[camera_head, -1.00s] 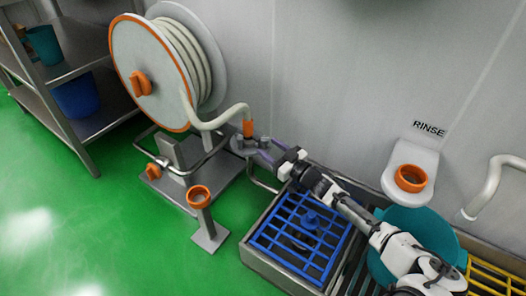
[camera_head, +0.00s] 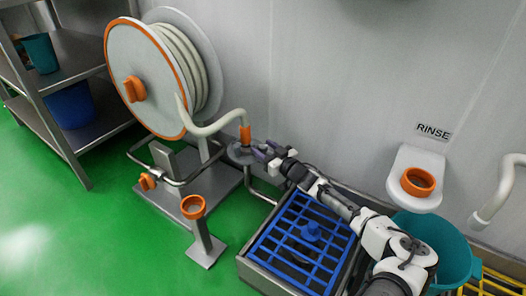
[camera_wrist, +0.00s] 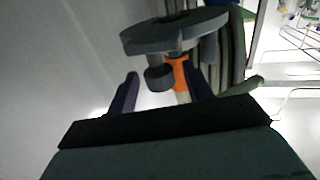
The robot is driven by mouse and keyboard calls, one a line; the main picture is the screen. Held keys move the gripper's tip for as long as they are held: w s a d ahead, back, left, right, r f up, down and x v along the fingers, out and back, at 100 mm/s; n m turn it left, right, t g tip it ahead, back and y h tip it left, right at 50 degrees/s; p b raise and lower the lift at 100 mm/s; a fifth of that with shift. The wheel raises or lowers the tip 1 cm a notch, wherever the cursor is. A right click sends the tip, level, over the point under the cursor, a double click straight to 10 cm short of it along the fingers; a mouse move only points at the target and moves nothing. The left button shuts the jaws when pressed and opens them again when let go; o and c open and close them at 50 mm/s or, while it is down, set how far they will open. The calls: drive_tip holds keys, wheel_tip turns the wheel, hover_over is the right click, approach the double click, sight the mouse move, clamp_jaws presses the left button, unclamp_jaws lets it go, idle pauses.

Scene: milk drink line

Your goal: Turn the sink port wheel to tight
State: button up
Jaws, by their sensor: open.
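A grey round wheel (camera_head: 238,154) sits low beside the hose reel, at the end of the pale hose by its orange collar (camera_head: 246,134). I take it for the sink port wheel. In the wrist view the grey wheel (camera_wrist: 172,36) fills the upper middle, with a short grey knob (camera_wrist: 160,77) and the orange collar (camera_wrist: 179,72) near it. My gripper (camera_head: 262,152) is open at the right side of the wheel. In the wrist view its dark fingers (camera_wrist: 162,92) stand apart, with the knob between them in the picture. I cannot tell whether they touch it.
The hose reel (camera_head: 147,75) stands behind left. An orange-topped post (camera_head: 203,235) stands in front. A sink with a blue grate (camera_head: 290,247) lies under my arm. A teal bucket (camera_head: 455,250) and an orange ring on a wall bracket (camera_head: 418,181) are at right. Green floor is free at left.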

drive_tip(key=shift+w+a, duration=0.35)
drive_tip(key=shift+w, duration=0.1)
drive_tip(key=c, duration=0.9)
drive_tip(key=shift+r, duration=0.1)
drive_tip(key=shift+c, duration=0.3)
drive_tip(key=shift+s+m+t+h+p, duration=0.1)
drive_tip(key=shift+m+t+h+p, duration=0.35)
drive_tip(key=shift+p, duration=0.35)
drive_tip(key=shift+m+t+h+p, duration=0.25)
drive_tip(key=shift+m+h+p, duration=0.1)
drive_tip(key=shift+h+p, duration=0.2)
